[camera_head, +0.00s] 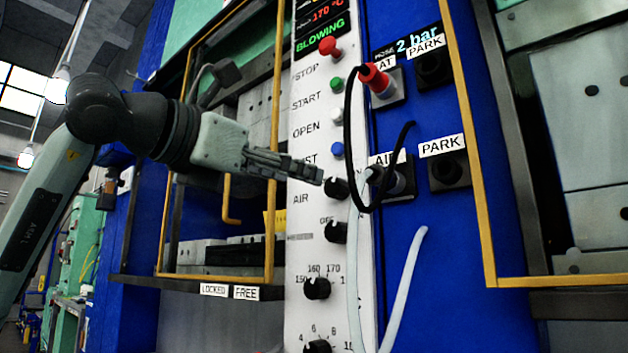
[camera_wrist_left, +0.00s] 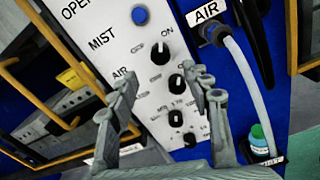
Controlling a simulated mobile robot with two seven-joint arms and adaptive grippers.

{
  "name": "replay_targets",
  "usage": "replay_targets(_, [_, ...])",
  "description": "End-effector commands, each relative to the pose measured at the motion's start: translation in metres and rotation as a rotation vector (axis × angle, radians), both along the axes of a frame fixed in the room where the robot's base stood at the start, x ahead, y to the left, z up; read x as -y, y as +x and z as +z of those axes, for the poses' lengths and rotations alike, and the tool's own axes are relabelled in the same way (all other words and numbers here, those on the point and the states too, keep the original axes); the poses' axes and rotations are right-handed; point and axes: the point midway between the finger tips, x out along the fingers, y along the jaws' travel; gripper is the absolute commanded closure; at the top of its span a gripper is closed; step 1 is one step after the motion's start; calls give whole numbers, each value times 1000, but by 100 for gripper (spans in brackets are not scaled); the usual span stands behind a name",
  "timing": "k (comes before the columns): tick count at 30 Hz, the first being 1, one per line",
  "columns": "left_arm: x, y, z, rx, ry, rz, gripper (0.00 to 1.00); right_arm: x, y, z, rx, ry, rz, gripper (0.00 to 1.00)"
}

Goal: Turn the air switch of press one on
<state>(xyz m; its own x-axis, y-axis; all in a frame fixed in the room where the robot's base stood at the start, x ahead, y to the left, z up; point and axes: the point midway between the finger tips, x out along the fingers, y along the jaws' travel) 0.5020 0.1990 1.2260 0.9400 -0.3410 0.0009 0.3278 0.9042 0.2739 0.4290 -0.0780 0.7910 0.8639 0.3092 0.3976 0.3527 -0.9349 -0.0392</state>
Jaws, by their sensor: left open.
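The air switch (camera_head: 336,188) is a black knob on the white control strip, right of the AIR label and below the blue button. In the left wrist view the air switch (camera_wrist_left: 160,53) shows with ON above it; I cannot tell its setting surely. My left gripper (camera_head: 316,174) reaches in from the left, its fingertips at the upper left of the knob in the picture. In the wrist view my left gripper (camera_wrist_left: 162,84) is open and empty, with the air knob beyond the gap between its fingers. Contact is not visible. My right gripper is not in view.
Another black knob (camera_head: 335,232) sits below, with dials beneath it. A black hose (camera_head: 349,140) loops close to the right of the switch. A pale hose (camera_head: 403,290) hangs below. A yellow frame (camera_head: 276,120) and press opening lie left.

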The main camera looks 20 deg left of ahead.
Motion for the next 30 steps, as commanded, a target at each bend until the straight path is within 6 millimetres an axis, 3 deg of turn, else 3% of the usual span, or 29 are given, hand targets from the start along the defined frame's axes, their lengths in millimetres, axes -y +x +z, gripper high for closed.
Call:
replay_targets(3, [-6,-16,0,0,0,1,51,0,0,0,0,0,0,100])
replay_targets(8, [-10,-26,0,-1,0,0,51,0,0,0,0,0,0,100])
replay_targets(30, [-10,-27,0,0,0,0,51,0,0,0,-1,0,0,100])
